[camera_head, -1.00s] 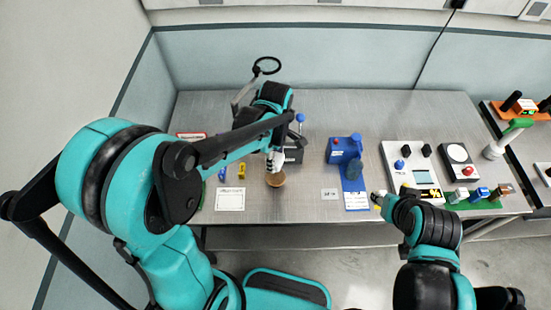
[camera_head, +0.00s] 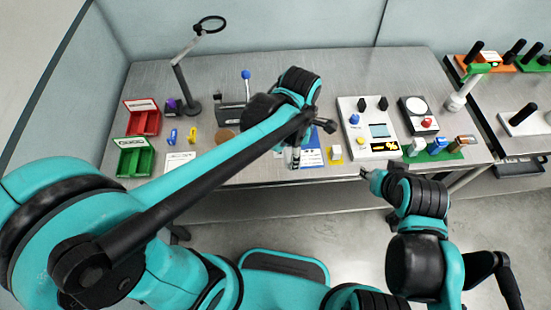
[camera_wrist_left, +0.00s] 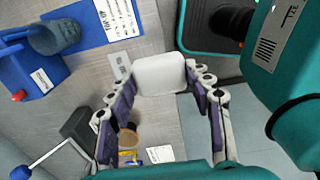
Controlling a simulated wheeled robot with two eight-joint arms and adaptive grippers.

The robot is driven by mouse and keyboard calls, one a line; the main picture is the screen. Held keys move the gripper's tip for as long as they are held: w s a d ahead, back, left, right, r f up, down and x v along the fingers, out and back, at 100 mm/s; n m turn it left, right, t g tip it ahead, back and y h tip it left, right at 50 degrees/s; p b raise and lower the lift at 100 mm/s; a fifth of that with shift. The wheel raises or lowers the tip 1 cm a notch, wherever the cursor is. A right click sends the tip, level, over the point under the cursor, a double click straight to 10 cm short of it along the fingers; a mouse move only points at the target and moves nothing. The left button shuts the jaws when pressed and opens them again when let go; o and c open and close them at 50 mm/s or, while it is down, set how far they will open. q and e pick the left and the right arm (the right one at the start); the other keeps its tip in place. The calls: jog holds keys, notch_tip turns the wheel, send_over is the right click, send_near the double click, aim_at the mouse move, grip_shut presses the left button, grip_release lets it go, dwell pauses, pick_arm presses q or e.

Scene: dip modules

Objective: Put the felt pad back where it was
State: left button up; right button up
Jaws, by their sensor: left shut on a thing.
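My left gripper (camera_head: 296,160) hangs over the front part of the table, near a white printed sheet (camera_head: 312,155). In the left wrist view its fingers (camera_wrist_left: 160,80) are closed on the edges of a pale, rounded square pad (camera_wrist_left: 160,74), which I take for the felt pad. In the head view the pad cannot be made out behind the fingers. My right gripper (camera_head: 366,174) is at the table's front edge, too small to read.
A blue device (camera_wrist_left: 30,75) stands beside the printed sheet. Red (camera_head: 142,118) and green (camera_head: 136,157) bins and a lamp stand (camera_head: 183,90) are at left. A white instrument panel (camera_head: 368,128) and a green strip of blocks (camera_head: 436,155) are at right.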

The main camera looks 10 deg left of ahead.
pick_arm(q)
jog(key=b, duration=0.4)
send_over(265, 156)
notch_tip(265, 156, down, 7)
jog(key=shift+r, duration=0.15)
jog(key=shift+w+a, duration=0.1)
jog(key=shift+a, duration=0.05)
jog(key=shift+f+b, duration=0.7)
jog(key=shift+f, duration=1.3)
jog(key=shift+f, duration=0.2)
jog(key=o, duration=0.8)
jog(key=shift+r, duration=0.1)
